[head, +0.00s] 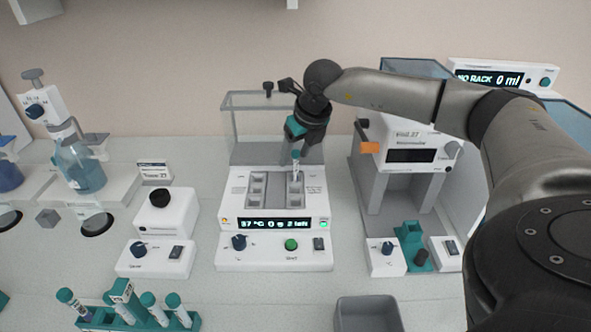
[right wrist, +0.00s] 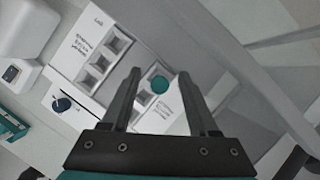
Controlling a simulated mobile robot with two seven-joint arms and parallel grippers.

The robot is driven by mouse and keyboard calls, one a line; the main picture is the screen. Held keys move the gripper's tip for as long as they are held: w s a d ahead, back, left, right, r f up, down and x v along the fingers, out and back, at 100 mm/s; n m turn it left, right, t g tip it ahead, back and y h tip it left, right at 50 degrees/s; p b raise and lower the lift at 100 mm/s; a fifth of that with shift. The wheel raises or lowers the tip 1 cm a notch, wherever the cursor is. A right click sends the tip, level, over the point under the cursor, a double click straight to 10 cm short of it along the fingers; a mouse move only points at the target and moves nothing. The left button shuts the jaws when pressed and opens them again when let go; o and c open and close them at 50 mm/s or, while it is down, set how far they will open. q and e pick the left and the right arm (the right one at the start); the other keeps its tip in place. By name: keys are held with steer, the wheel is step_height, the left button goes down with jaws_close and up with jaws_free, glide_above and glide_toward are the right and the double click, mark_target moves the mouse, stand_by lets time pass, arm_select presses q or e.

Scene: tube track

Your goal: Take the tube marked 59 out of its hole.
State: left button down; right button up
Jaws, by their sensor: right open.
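A tube with a teal cap (head: 295,157) stands upright in the right row of holes of the white heating block (head: 243,259). Its number is too small to read. My right gripper (head: 296,148) is open and points down right over this tube. In the right wrist view the round teal cap (right wrist: 160,84) shows between the two spread fingers of my right gripper (right wrist: 160,74); I cannot tell how far below the fingertips it is. The other holes (right wrist: 98,66) that show in the block look empty. My left gripper is not in view.
A clear lid (head: 262,122) stands raised behind the block. A teal rack (head: 100,318) with several capped tubes is at the front left. A grey bin (head: 367,314) is at the front, and a white machine (head: 407,150) stands to the right.

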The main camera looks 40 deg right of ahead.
steer(key=shift+c, duration=0.3)
jaws_close()
steer(key=shift+r, duration=0.1)
step_height(320, 180, up, 20)
steer(key=p, duration=0.2)
stand_by(0.5)
